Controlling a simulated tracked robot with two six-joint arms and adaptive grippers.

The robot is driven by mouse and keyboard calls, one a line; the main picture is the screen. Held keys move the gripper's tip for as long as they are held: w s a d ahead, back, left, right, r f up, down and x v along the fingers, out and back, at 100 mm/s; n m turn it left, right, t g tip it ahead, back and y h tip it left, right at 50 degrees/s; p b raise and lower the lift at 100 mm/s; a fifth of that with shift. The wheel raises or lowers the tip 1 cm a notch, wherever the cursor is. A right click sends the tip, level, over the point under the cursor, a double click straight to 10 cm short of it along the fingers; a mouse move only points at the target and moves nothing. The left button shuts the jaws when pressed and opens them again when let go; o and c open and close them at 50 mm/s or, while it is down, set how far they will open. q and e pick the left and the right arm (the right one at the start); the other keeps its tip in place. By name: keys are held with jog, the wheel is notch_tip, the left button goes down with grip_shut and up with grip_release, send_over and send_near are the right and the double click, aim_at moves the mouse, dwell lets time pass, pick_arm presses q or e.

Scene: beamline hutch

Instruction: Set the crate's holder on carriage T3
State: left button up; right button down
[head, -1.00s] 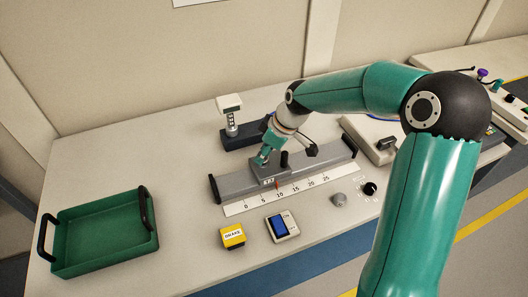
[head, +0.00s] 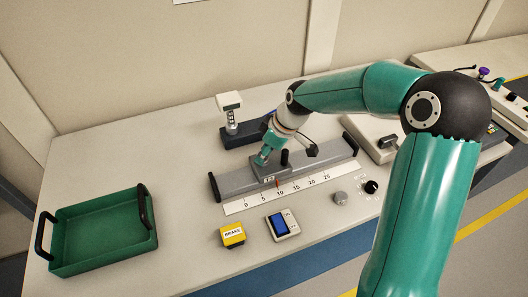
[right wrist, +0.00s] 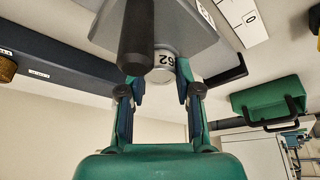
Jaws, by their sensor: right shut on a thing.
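My right gripper (head: 262,160) points down at the grey carriage (head: 266,172), whose label seems to read T3. In the right wrist view the gripper (right wrist: 163,88) is shut on a silver round holder (right wrist: 163,72) with a number label. The holder's far end meets the carriage's grey face (right wrist: 190,28); I cannot tell if it is fully seated. A black post (head: 284,158) stands on the carriage beside the gripper, and it shows large in the right wrist view (right wrist: 136,40). The green crate (head: 100,240) with black handles looks empty. My left gripper is out of view.
The carriage sits on a grey rail (head: 325,167) with black ends, behind a white scale strip (head: 300,187). A dark base with a white-topped upright (head: 230,105) stands behind. A yellow BRAKE box (head: 232,235) and a blue-screened meter (head: 282,226) lie in front.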

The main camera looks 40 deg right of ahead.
jog(key=c, duration=0.7)
grip_release()
jog(key=shift+r, duration=0.1)
jog(key=v, duration=1.1)
jog(key=shift+s+d+r, duration=0.1)
jog(key=shift+s+r, duration=0.05)
jog(key=shift+r, duration=0.2)
